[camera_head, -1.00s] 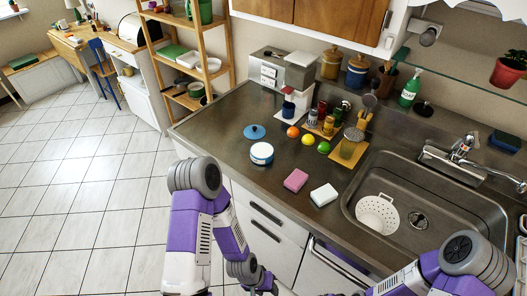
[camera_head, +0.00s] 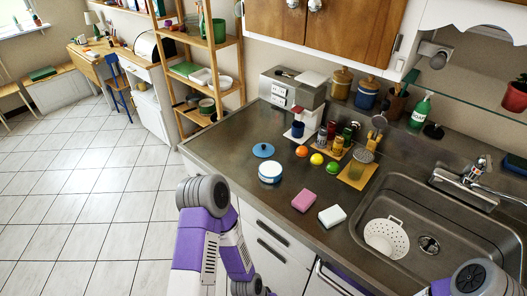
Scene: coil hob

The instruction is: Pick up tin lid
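The blue tin lid (camera_head: 263,150) lies on the dark counter (camera_head: 232,142), a round disc with a small knob on top. The white and blue tin (camera_head: 270,173) stands just in front of it, apart from the lid. My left arm rises at the lower middle, in front of the counter's edge, and its gripper is not visible. Only part of my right arm shows at the lower right corner, and its gripper is out of view.
Orange (camera_head: 302,152), yellow (camera_head: 317,159) and green (camera_head: 333,167) balls or fruits lie right of the lid. A pink sponge (camera_head: 303,201) and a white sponge (camera_head: 332,216) lie nearer the front edge. A coffee machine (camera_head: 292,95) stands behind. The sink (camera_head: 375,196) is at right.

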